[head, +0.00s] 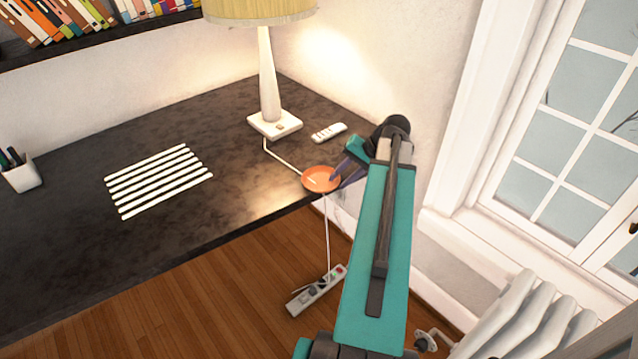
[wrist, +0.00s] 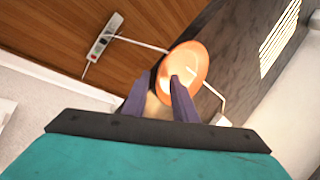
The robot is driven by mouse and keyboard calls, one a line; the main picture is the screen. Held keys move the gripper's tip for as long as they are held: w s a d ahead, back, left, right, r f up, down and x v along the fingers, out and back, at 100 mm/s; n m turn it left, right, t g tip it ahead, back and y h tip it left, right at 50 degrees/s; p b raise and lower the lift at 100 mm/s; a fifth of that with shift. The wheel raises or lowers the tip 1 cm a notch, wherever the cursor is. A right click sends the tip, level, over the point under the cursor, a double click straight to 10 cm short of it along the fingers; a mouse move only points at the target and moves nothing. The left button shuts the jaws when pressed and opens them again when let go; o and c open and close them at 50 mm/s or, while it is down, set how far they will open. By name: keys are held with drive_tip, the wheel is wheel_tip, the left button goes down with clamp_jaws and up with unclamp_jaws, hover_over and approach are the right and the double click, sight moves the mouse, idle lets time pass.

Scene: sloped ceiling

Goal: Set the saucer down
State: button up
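The orange saucer (head: 321,179) shows in the head view at the right front edge of the dark desk (head: 80,235). In the wrist view the saucer (wrist: 190,68) is between the ends of my gripper's two dark fingers (wrist: 160,98). One finger lies over its face and the other is at its near edge, partly behind it. My gripper (head: 338,177) is shut on the saucer's rim. I cannot tell whether the saucer touches the desk or is a little above it.
A lamp (head: 268,80) and a white remote (head: 329,132) stand behind the saucer. White strips (head: 158,182) lie at the left, and a pen cup (head: 20,172) is farther left. A power strip (head: 316,291) lies on the floor.

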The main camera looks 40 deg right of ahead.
clamp_jaws()
drive_tip(key=shift+r, duration=0.1)
wheel_tip(320, 180, up, 10)
drive_tip(key=p, duration=0.7)
idle(0.4)
idle(0.8)
